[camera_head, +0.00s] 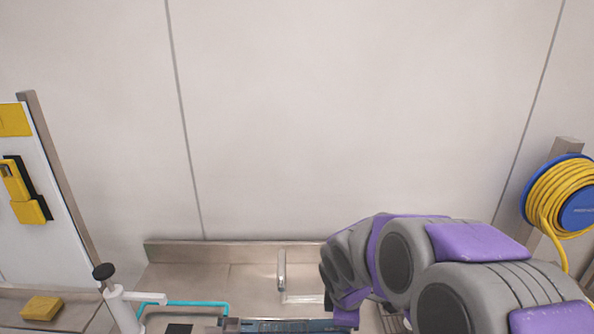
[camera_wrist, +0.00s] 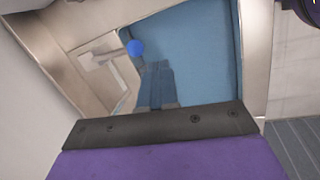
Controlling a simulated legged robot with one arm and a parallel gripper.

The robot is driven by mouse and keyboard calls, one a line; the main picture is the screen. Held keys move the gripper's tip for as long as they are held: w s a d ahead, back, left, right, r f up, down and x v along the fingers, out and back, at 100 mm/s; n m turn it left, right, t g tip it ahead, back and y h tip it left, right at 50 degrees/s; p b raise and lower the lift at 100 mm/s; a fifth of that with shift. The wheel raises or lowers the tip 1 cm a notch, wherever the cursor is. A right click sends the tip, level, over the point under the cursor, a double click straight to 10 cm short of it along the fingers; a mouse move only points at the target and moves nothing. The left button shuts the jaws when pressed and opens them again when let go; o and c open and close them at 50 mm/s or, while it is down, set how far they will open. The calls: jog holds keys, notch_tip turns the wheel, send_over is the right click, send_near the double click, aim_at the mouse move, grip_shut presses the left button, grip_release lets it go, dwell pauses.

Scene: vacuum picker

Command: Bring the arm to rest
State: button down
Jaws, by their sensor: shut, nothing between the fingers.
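My arm (camera_head: 400,262), grey and purple, reaches in from the lower right of the head view, over the right part of a metal sink counter (camera_head: 190,254). The fingers of my gripper cannot be made out in that view. In the wrist view, the purple and dark mount fills the bottom, and my gripper (camera_wrist: 156,68) shows beyond it as two narrow grey-blue fingers close together. It is shut and empty, in front of a blue surface (camera_wrist: 200,50).
A tap (camera_head: 282,272) stands at the counter's back. A white pump with a black knob (camera_head: 122,300), a teal tube (camera_head: 195,304) and a yellow block (camera_head: 42,307) are at left. A yellow hose reel (camera_head: 560,195) hangs at right. The wall above is bare.

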jog(key=s+d+r+m+g, duration=0.1)
jog(key=s+r+m+g, duration=0.1)
jog(key=s+m, duration=0.6)
jog(key=s+d+r+m+g+y, duration=0.1)
jog(key=s+m, duration=0.6)
jog(key=s, duration=1.4)
notch_tip(320, 180, up, 2)
jog(key=shift+r+m+g, duration=0.1)
jog(key=shift+m+g, duration=0.3)
jog(key=shift+g, duration=0.1)
jog(key=shift+w, duration=0.15)
jog(key=w+a+r+n, duration=0.1)
jog(key=w+r+n, duration=0.3)
jog(key=w, duration=0.7)
jog(key=w+r+n, duration=0.1)
jog(key=w+n, duration=0.5)
jog(key=w, duration=0.6)
jog(key=w+f+n, duration=0.2)
jog(key=w+n, duration=0.2)
jog(key=w, duration=0.4)
jog(key=w+d+f+n+p, duration=0.1)
jog(key=w+n, duration=0.3)
jog(key=w, duration=0.5)
jog(key=shift+w+d+f+g+y, duration=0.2)
jog(key=shift+w+f+g+y, duration=0.15)
jog(key=shift+f, duration=0.5)
